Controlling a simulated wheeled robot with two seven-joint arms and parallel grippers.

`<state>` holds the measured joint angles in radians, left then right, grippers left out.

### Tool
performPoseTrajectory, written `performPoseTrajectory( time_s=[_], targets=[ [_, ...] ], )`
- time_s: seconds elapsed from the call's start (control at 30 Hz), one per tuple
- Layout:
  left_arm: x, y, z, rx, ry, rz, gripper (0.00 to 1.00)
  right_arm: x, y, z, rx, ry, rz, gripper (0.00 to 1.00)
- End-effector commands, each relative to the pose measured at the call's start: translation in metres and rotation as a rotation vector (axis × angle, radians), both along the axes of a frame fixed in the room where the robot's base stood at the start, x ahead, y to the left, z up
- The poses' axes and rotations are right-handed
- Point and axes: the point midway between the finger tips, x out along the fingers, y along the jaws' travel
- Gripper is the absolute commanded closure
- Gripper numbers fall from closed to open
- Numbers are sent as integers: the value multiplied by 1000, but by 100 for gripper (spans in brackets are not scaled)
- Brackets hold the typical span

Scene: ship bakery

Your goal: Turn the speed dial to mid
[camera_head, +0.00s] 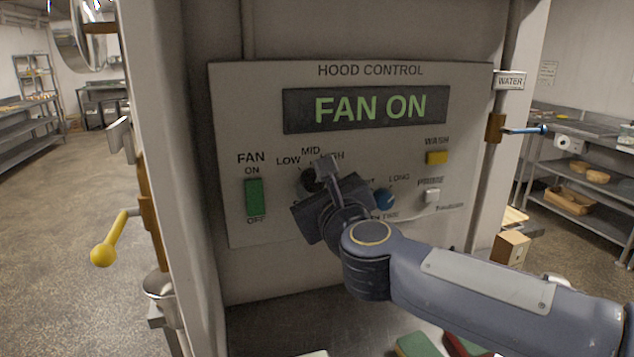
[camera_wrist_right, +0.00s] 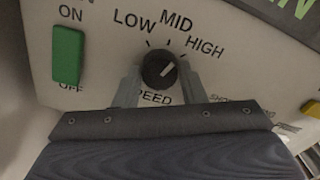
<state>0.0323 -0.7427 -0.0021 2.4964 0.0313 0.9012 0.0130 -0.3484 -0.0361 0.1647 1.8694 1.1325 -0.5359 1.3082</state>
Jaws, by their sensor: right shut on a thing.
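The speed dial (camera_wrist_right: 157,66) is a round black knob with a white pointer line, above the word SPEED in the right wrist view. Its line slants up and right, towards the HIGH mark rather than MID. In the head view the dial (camera_head: 306,181) is mostly hidden behind my right gripper (camera_head: 322,172). In the right wrist view the fingers of my right gripper (camera_wrist_right: 160,76) stand on either side of the dial, shut on it. My left gripper is not in view.
The hood control panel (camera_head: 235,110) reads FAN ON. A green fan switch (camera_head: 254,197) is left of the dial, a blue knob (camera_head: 385,198) right. A yellow WASH button (camera_head: 437,158) and white button (camera_head: 432,196) are further right. A yellow-knobbed lever (camera_head: 103,254) sticks out left.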

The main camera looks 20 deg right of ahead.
Motion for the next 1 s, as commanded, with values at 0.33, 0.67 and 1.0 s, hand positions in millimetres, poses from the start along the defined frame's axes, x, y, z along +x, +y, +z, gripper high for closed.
performPoseTrajectory(
  time_s=[0.33,0.67,1.0],
  targets=[
    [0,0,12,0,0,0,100,0,0,1,-244,-7,0,86],
    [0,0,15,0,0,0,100,0,0,0,-350,-10,1,86],
    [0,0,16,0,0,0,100,0,0,0,-362,-11,1,86]
  ],
)
